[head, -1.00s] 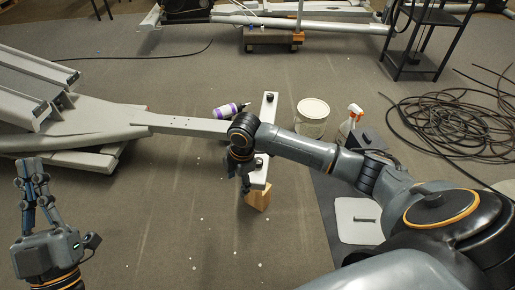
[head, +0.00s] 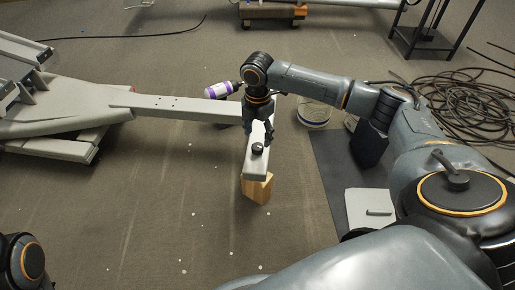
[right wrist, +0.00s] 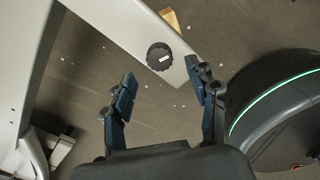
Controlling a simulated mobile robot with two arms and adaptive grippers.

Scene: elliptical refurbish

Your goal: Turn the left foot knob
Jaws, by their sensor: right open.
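A grey cross bar (head: 256,170) forms the foot of the elliptical frame. A black round foot knob (head: 257,149) stands on its near end. The right wrist view shows this knob (right wrist: 159,56) with a small white mark, beyond and between the spread fingertips, apart from them. My right gripper (head: 259,133) points down over the bar, just behind the near knob. It is open and empty; its fingers also show in the right wrist view (right wrist: 160,78). The bar's far end is hidden behind my right arm. My left gripper is out of view; only part of my left arm shows.
A wooden block (head: 257,188) supports the bar's near end. A purple-and-white bottle (head: 203,91) lies by the long beam (head: 170,106). A white bucket (head: 315,113), a dark mat (head: 345,160) and coiled cable (head: 475,100) are to the right. The floor in front is clear.

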